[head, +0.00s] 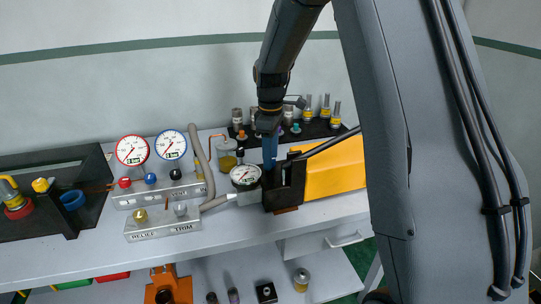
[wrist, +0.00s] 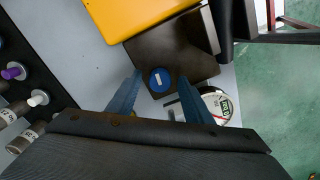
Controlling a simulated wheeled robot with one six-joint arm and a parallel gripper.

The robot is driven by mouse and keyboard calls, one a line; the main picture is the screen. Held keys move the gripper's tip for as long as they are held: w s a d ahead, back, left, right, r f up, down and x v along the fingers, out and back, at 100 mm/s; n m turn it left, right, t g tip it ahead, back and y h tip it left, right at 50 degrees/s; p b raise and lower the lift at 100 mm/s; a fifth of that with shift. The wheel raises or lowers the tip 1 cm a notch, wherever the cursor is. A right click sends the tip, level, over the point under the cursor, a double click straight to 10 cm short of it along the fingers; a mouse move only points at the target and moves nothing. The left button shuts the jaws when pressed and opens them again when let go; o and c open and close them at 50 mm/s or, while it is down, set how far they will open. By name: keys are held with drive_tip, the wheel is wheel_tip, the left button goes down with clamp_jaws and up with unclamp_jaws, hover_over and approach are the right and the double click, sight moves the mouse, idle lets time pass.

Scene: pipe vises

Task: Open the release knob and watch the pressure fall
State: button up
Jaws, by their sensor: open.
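My gripper (head: 270,160) points down over a dark block (head: 290,195) at the end of an orange-yellow body. In the wrist view my gripper (wrist: 150,100) is open, its two blue fingers apart. A round blue knob (wrist: 160,79) with a white mark sits on the dark block, ahead of and between the fingertips; I see no contact. No label on it is readable, so I cannot confirm it is the release knob. A white-faced gauge (head: 245,175) stands left of the block; it also shows in the wrist view (wrist: 217,105), partly hidden by a finger. Its reading is too small to tell.
A red gauge (head: 132,150) and a blue gauge (head: 171,144) stand behind a manifold with red, blue and black knobs. A front block (head: 160,222) marked RELIEF and TRIM has two knobs. The orange-yellow body (head: 335,168) lies right. Several bottles stand behind.

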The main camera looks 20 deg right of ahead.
wheel_tip(320, 180, up, 8)
drive_tip(key=shift+f+b, duration=0.15)
drive_tip(key=shift+b, duration=0.85)
